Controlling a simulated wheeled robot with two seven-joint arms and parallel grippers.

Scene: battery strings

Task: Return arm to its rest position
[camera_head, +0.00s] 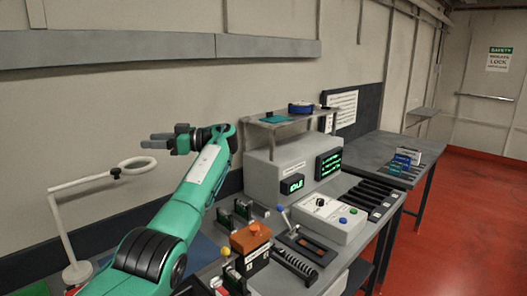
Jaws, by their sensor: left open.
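My left arm comes in from the lower left, green with black joints, and reaches up over the bench. My left gripper (162,142) is at its end, pointing left, open and empty. My right gripper is out of view.
The bench holds an orange block (250,237), a grey machine with green displays (328,163), a white control box (330,218) and dark slots (368,194). A second table (380,147) stands behind. Red floor is clear at right.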

